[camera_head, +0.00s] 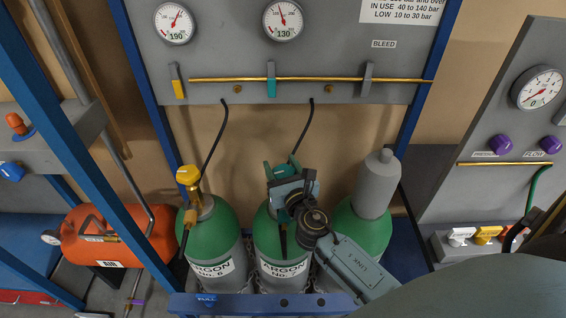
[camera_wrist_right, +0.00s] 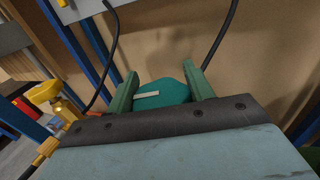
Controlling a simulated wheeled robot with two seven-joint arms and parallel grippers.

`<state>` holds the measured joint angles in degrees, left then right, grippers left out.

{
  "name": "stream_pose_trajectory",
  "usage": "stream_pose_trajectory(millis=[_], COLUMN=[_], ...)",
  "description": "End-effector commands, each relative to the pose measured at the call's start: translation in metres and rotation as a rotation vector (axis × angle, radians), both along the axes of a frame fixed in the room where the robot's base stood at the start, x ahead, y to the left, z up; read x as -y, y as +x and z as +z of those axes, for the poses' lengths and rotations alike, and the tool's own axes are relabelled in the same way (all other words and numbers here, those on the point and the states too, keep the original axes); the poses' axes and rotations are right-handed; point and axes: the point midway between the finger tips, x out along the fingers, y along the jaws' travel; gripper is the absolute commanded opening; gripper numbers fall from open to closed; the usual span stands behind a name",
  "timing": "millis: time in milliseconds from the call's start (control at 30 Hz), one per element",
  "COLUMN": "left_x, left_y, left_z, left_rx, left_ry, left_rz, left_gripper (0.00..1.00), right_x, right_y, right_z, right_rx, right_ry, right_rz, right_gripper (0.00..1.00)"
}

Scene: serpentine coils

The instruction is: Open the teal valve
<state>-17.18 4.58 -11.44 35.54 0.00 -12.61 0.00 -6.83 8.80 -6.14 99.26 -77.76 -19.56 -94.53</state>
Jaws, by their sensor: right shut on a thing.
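The teal valve is a rounded knob with a pale stripe on top, seen in the right wrist view (camera_wrist_right: 172,92). It sits between the two green fingers of my right gripper (camera_wrist_right: 160,78), which is shut on it. In the head view my right gripper (camera_head: 282,170) reaches down over the middle green cylinder (camera_head: 268,236), labelled ARGON. The gripper and wrist hide most of the valve there. My left gripper is not in view.
A yellow valve (camera_head: 188,174) tops the left green cylinder (camera_head: 215,240). A grey-capped cylinder (camera_head: 375,185) stands close on the right. Black hoses run up to the gauge panel (camera_head: 335,55). An orange tank (camera_head: 105,235) lies at left.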

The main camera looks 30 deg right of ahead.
Motion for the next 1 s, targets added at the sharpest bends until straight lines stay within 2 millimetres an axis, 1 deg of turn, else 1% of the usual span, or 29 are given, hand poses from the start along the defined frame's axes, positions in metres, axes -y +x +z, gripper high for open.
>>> stream_pose_trajectory(millis=[133, 267, 467, 600, 800, 1000], left_x=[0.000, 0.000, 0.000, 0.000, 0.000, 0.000], left_y=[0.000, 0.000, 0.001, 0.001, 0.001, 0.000], left_z=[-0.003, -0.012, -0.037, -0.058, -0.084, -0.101], left_rx=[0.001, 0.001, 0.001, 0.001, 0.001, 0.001], left_ry=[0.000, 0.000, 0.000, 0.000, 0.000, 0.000], left_rz=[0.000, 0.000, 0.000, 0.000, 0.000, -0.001], left_gripper=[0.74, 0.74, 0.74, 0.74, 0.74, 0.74], right_x=[-0.001, -0.003, -0.007, -0.010, -0.012, -0.013], right_y=[0.000, 0.000, 0.000, -0.001, -0.002, -0.003], right_z=[-0.001, -0.003, -0.006, -0.006, -0.006, -0.004], right_rx=[-0.001, 0.000, 0.000, 0.001, 0.000, 0.001], right_ry=[-0.009, -0.009, -0.006, -0.004, -0.002, -0.001], right_rz=[0.145, 0.269, 0.455, 0.575, 0.706, 0.793], right_gripper=[0.29, 0.29, 0.29, 0.29, 0.29, 0.29])
